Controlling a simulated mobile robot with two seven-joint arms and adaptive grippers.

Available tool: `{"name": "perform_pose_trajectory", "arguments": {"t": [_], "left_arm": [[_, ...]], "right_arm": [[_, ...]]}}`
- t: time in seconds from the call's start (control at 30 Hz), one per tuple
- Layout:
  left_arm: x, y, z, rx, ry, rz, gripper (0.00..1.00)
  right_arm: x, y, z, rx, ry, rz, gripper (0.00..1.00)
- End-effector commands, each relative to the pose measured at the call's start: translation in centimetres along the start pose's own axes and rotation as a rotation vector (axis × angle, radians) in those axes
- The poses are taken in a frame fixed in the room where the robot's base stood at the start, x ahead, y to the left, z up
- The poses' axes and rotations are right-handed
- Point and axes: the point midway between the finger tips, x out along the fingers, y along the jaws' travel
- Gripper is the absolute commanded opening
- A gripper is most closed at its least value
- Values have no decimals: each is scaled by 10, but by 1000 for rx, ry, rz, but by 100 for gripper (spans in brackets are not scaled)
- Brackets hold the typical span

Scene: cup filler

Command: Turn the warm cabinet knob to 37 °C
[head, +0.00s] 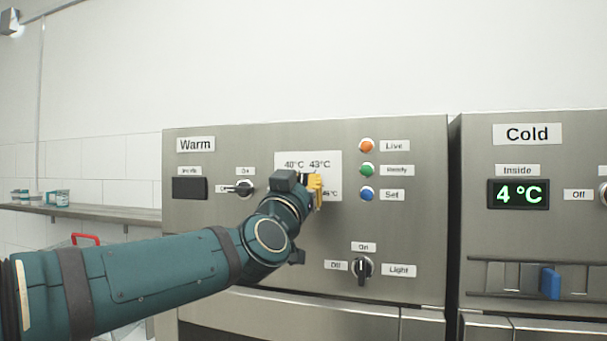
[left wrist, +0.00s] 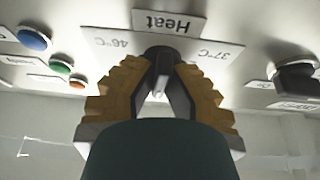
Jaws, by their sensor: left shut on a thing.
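The warm cabinet (head: 225,150) has a white dial plate (head: 333,170) with 40 °C and 43 °C visible along its top in the head view. My left gripper (head: 315,190), with yellow fingers, covers much of this plate and hides the knob there. In the left wrist view, which is upside down, my left gripper (left wrist: 160,90) is shut on the black heat knob (left wrist: 162,62), one finger on each side. The Heat label (left wrist: 170,22) and the 46 °C and 37 °C marks show around it. A pale mark shows on the knob between the fingers. My right gripper is out of view.
The Warm panel also has a dark display (head: 189,187), an on/off knob (head: 246,188), orange (head: 366,146), green (head: 367,170) and blue (head: 367,194) lights or buttons, and a Light knob (head: 362,268). The cold cabinet (head: 540,230) stands right, its display reading 4 °C.

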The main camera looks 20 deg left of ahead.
Motion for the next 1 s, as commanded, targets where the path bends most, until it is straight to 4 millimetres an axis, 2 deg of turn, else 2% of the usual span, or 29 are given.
{"name": "perform_pose_trajectory", "arguments": {"t": [0.47, 1.0], "left_arm": [[1, -2, -3, -419, 3, -174, 0], [1, -3, -2, -894, 4, -369, 0]], "right_arm": [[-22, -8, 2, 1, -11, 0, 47], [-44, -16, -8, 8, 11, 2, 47]]}}
